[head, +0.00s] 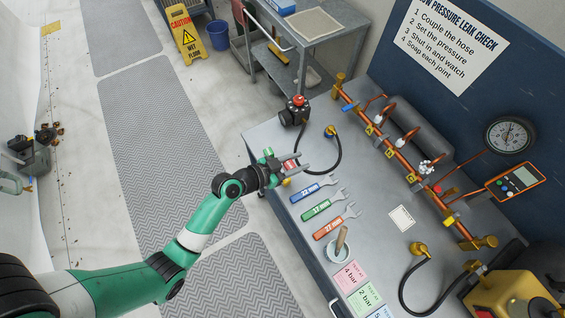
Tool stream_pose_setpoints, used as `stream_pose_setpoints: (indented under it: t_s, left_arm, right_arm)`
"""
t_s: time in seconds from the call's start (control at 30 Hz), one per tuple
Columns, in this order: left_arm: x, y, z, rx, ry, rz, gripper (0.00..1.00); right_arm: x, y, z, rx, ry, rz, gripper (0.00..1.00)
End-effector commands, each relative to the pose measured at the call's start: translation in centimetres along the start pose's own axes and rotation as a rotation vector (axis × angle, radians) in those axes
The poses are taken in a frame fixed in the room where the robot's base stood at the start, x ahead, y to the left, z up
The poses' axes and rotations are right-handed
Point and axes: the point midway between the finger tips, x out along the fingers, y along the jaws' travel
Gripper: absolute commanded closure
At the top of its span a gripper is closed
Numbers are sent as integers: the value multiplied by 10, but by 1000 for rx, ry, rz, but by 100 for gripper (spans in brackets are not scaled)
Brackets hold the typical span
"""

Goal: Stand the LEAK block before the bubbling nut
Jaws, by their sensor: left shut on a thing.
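My left gripper (291,166) is shut on a small red block with pale marking, the LEAK block (290,165). It holds the block over the left part of the grey bench (262,134), near the wrenches; its lettering is too small to read. A copper pipe (400,161) with brass fittings runs along the back of the bench. White foam (427,167) sits on a nut in the right half of the pipe, well right of the gripper. My right gripper is not in view.
Blue, green and orange wrenches (323,210) lie in front of the pipe, with a cup (341,252) holding a brush and coloured pressure cards (349,277) nearby. A black hose (338,158) curves behind the gripper. A small white card (402,218) lies before the pipe.

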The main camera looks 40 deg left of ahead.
Motion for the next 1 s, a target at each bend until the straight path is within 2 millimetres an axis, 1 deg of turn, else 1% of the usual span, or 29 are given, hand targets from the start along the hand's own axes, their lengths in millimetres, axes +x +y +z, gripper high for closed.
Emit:
stream_pose_setpoints:
  t_s: [0.03, 0.1, 0.2, 0.3, 0.47, 0.57, 0.6, 0.7, 1.0]
  left_arm:
    - [2, -17, 12, -5, 2, -8, 100]
    - [7, -28, 31, -4, -1, -3, 100]
    - [11, -43, 47, -2, 0, -3, 100]
    - [12, -51, 54, -1, 1, -1, 100]
    - [12, -53, 56, 2, 0, 1, 100]
    - [16, -62, 68, -1, 0, -1, 100]
    - [19, -60, 77, 0, -1, 1, 100]
    - [24, -60, 88, 1, 0, 1, 100]
    - [25, -60, 89, 2, 0, 1, 100]
  right_arm:
    - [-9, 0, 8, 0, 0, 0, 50]
    - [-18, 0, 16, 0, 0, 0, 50]
    - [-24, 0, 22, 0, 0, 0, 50]
    - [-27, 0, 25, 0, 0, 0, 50]
    - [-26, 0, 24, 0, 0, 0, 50]
    - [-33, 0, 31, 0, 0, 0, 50]
    - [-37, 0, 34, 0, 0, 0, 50]
    - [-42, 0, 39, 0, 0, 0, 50]
    - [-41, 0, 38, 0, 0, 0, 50]
